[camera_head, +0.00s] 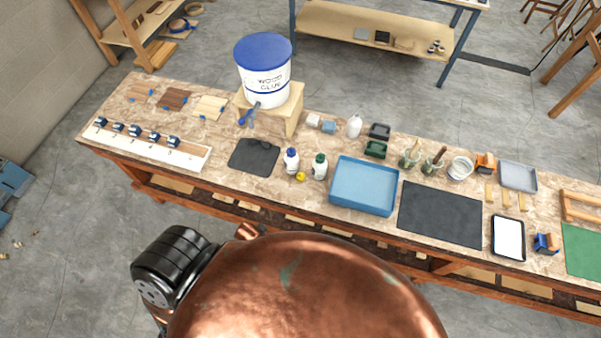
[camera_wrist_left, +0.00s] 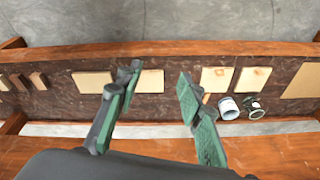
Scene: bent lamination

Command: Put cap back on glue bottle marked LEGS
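Two small white bottles stand upright near the front edge of the bench. One bottle (camera_head: 291,162) has dark blue at its top and on its label. The other bottle (camera_head: 319,168) has dark green at its top. Their lettering is too small to read, so I cannot tell which is marked LEGS. A small yellow piece (camera_head: 300,177), possibly a cap, lies between them at the front. My left gripper (camera_wrist_left: 157,82) is open and empty in the left wrist view, with a low shelf beyond its fingers. Neither gripper shows in the head view.
A wood glue bucket (camera_head: 263,95) stands on a wooden stand behind the bottles. A black mat (camera_head: 250,160) lies left of them, a blue tray (camera_head: 372,205) right. Another white bottle (camera_head: 354,127) stands farther back. The low shelf holds wood pieces and two jars (camera_wrist_left: 229,108).

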